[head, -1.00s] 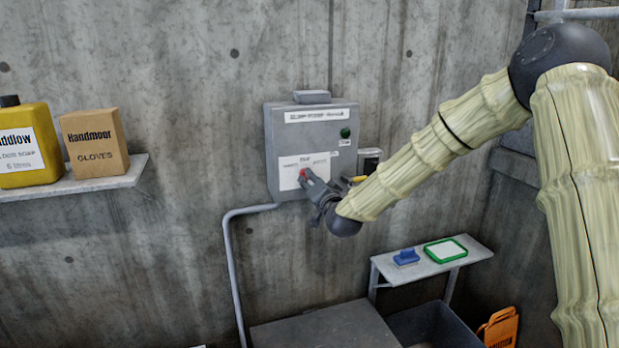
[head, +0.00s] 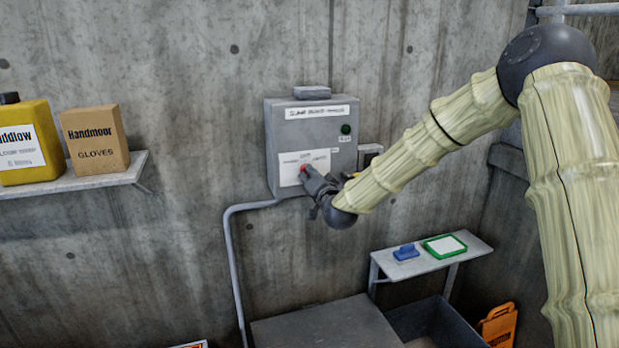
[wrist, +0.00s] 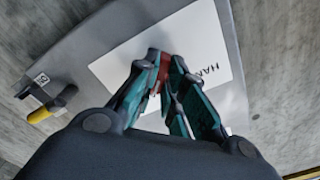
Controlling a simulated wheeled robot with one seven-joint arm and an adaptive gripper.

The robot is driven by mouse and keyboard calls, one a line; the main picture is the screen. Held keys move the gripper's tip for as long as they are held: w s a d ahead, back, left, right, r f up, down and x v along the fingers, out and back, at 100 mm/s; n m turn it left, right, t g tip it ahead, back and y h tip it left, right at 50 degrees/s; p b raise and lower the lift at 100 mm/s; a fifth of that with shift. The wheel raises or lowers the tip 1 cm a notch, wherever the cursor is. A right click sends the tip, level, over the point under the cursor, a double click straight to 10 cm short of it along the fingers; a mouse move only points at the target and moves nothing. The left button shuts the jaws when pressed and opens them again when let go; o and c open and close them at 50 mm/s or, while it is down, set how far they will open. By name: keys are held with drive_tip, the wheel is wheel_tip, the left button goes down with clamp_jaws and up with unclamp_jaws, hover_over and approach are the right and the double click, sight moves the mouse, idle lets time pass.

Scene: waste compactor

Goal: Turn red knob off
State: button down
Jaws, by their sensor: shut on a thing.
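The red knob (head: 304,169) sits on a white label low on the front of a grey control box (head: 285,135) on the wall. My gripper (head: 308,173) reaches it from the lower right and partly hides it. In the wrist view, the fingers of my gripper (wrist: 165,75) are closed on the red knob (wrist: 163,70), one on each side. The white label (wrist: 150,50) lies behind it, with part of its lettering showing. The knob's exact pointing direction is hard to read.
A green button (head: 346,129) is on the box at upper right. A yellow-handled switch (wrist: 45,112) is beside the box. A shelf (head: 75,186) at left holds a yellow jug (head: 25,140) and a gloves box (head: 95,138). A small shelf (head: 425,262) stands lower right.

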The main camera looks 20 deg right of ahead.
drive_tip(key=shift+f+n, duration=0.1)
drive_tip(key=shift+n, duration=0.2)
drive_tip(key=n+b, duration=0.5)
drive_tip(key=n, duration=0.3)
drive_tip(key=shift+b, duration=0.35)
drive_tip(key=shift+d, duration=0.1)
drive_tip(key=c, duration=1.5)
unclamp_jaws()
drive_tip(key=s, duration=1.2)
drive_tip(key=shift+d, duration=0.2)
